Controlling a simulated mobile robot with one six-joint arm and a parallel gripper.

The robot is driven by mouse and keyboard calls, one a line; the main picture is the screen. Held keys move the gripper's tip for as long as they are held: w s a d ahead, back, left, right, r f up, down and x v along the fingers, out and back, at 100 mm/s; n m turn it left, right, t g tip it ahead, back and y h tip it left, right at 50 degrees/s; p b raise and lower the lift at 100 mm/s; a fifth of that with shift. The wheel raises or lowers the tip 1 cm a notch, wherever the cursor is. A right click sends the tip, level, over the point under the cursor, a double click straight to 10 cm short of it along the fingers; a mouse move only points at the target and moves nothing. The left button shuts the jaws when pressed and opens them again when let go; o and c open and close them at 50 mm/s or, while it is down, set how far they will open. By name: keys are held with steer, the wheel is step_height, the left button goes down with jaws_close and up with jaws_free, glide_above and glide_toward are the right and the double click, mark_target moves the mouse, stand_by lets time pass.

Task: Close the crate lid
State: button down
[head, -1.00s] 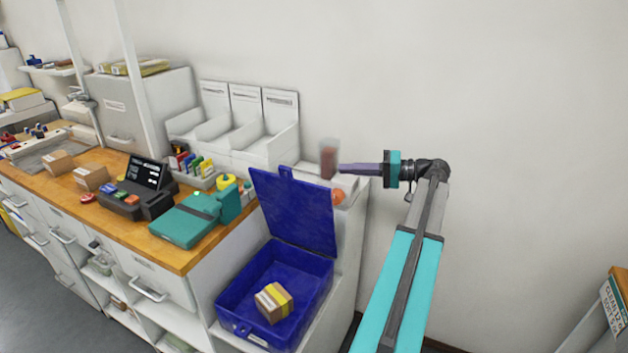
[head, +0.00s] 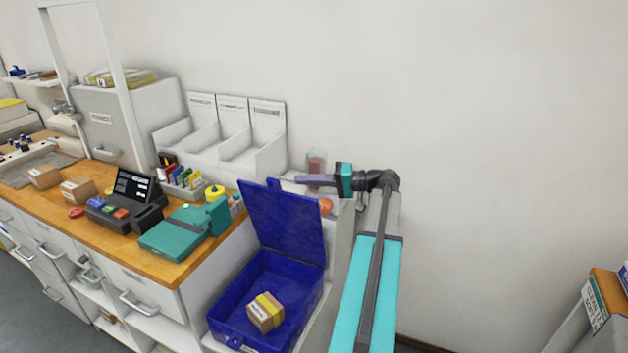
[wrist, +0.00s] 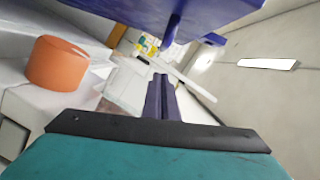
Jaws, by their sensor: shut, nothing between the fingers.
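The blue crate (head: 222,318) stands on a low white surface at the right end of the counter. Its blue lid (head: 283,222) is open and stands up at the back, leaning slightly backward. A cardboard box with a yellow band (head: 265,312) lies inside the crate. My gripper (head: 298,179) is shut and empty, pointing left behind the lid near its upper right edge. In the wrist view the shut fingers (wrist: 160,88) point forward, with the blue lid (wrist: 190,12) across the top. I cannot tell whether they touch it.
An orange object (wrist: 57,63) sits close beside my gripper, with a clear container of reddish-brown contents (head: 317,160) behind. White sorting trays (head: 236,150) stand behind the lid. A teal device (head: 178,232) is on the counter left of the crate.

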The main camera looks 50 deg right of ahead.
steer(key=shift+s+a+f+p, duration=0.25)
steer(key=shift+a+f, duration=0.1)
steer(key=shift+a, duration=0.4)
steer(key=shift+s+a+f+p, duration=0.2)
steer(key=shift+a+f, duration=0.15)
steer(key=shift+a, duration=0.4)
